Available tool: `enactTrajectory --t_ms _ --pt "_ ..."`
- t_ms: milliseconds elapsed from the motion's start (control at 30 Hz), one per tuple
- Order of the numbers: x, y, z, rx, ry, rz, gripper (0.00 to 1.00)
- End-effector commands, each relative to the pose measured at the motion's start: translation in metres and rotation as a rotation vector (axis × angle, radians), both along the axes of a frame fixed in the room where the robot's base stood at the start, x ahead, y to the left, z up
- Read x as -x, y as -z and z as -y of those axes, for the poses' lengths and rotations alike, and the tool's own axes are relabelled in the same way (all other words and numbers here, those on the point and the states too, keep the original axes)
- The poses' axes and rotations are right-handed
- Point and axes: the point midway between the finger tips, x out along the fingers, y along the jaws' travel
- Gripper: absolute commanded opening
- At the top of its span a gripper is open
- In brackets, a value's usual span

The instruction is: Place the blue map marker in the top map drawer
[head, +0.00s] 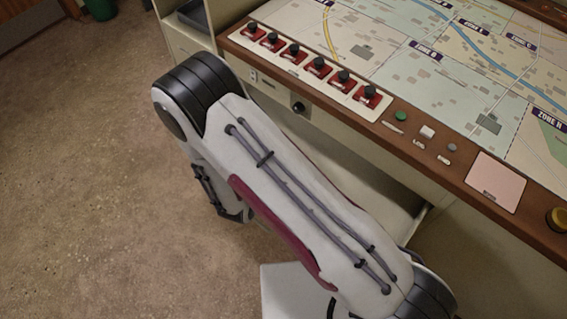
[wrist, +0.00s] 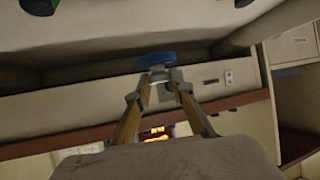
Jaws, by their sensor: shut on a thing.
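The blue map marker (wrist: 155,61) shows in the wrist view as a blue rounded shape at the tips of my gripper (wrist: 160,76). The yellow-brown fingers are closed on it. In the head view my arm hides both gripper and marker. A pale, drawer-like compartment (head: 385,203) shows below the console front in the head view, partly behind my arm; I cannot tell for sure that it is the top map drawer. In the wrist view the marker appears against a dark gap by a cream panel, and I cannot tell whether it is inside a drawer.
The console's brown edge (head: 425,146) runs above the compartment. On top are a strip of red switches (head: 318,68), a green button (head: 401,116), a pink pad (head: 496,182) and a printed map (head: 440,70). A black knob (head: 298,107) is on the front. Open floor (head: 80,190) lies left.

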Motion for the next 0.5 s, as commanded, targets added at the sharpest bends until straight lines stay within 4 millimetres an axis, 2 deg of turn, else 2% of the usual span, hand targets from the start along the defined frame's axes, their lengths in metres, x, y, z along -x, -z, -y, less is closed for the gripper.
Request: enactTrajectory --t_ms 233,500 --pt "0.000 0.024 0.000 0.000 0.001 0.000 0.01" --pt "0.000 0.029 0.000 0.000 0.000 0.001 0.01"
